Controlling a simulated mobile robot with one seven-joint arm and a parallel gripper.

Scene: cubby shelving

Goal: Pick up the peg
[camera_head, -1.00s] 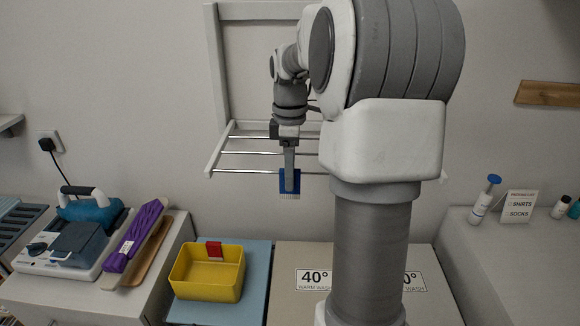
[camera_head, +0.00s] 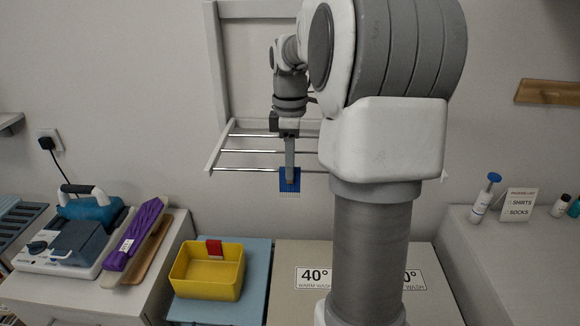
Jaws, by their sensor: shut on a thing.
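A small red piece (camera_head: 214,250) sits at the back rim of a yellow bin (camera_head: 208,285), below and left of my gripper. It may be a peg, but it is too small to be sure.
The wall rack's bars (camera_head: 252,152) are close behind my gripper. A white bottle (camera_head: 484,200) and a sign (camera_head: 518,204) stand on the right counter.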

